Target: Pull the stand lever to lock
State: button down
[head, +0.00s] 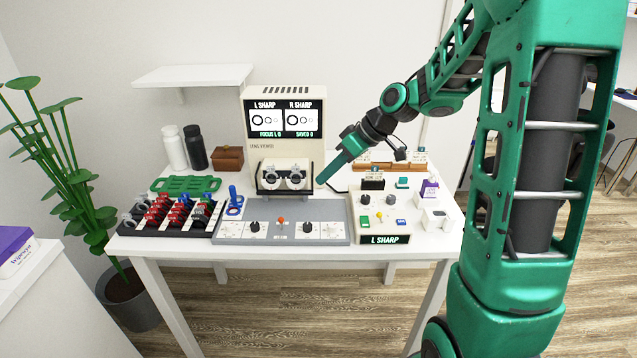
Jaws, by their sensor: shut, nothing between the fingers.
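The lens viewer (287,160) stands upright at the back of the white table, its screen reading L SHARP and R SHARP. A pair of trial frames (285,178) sits on a dark stand (270,191) at its front. A small lever with an orange knob (281,221) rises from the middle of the grey panel (340,220) in front; I cannot tell whether it is the stand lever. A thin dark rod (337,188) shows just right of the stand. My gripper (321,181) is shut and empty, pointing down-left beside the viewer's right side, close to this rod; contact is unclear.
A control box (384,239) marked L SHARP stands at the right. A dark rack of red and blue pieces (175,217), a green tray (186,184) and a blue holder (235,204) are at the left. Bottles (195,147) and a wooden box (227,158) stand behind.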

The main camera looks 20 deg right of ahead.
aim_at(281, 224)
dwell(0.3)
jog(key=shift+w+d+f+m+g+y, duration=0.25)
jog(key=shift+w+f+g, duration=0.15)
jog(key=shift+f+g, duration=0.15)
jog(key=shift+w+d+f+m+g+y, duration=0.15)
jog(key=shift+w+f+m+g, duration=0.15)
jog(key=shift+f+g, duration=0.25)
jog(key=shift+w, duration=0.1)
jog(key=x, duration=0.9)
jog(key=shift+a+f, duration=0.1)
jog(key=a, duration=0.1)
jog(key=s+a, duration=0.1)
jog(key=a, duration=0.1)
jog(key=shift+f, duration=0.15)
jog(key=shift+s+a, duration=0.3)
jog(key=shift+a, duration=0.2)
